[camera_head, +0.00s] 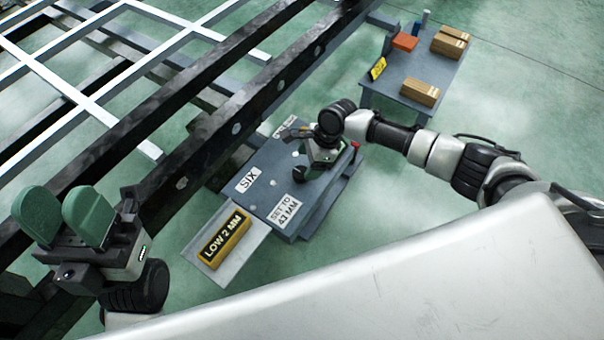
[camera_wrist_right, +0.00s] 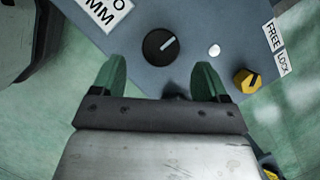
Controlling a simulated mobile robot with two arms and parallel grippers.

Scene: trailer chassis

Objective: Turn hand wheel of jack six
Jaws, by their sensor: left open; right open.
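The blue-grey jack box (camera_head: 262,205) carries a "SIX" label (camera_head: 248,180) and a "SET TO" label (camera_head: 285,210) whose figure is hard to read. In the right wrist view, a round black hand wheel (camera_wrist_right: 160,44) with a white pointer line sits on the box top. My right gripper (camera_wrist_right: 160,78) is open, its green fingers apart just short of the wheel, one toward each side. In the head view my right gripper (camera_head: 318,160) is over the box and largely hides the wheel. My left gripper (camera_head: 68,212) is open and empty at far left, away from the box.
A yellow knob (camera_wrist_right: 246,80) sits beside "FREE" and "LOCK" labels (camera_wrist_right: 277,48). A "LOW 2 MM" block (camera_head: 224,240) lies on a pale plate beside the box. Dark chassis beams (camera_head: 190,110) run along the left. A side table (camera_head: 385,92) holds cartons.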

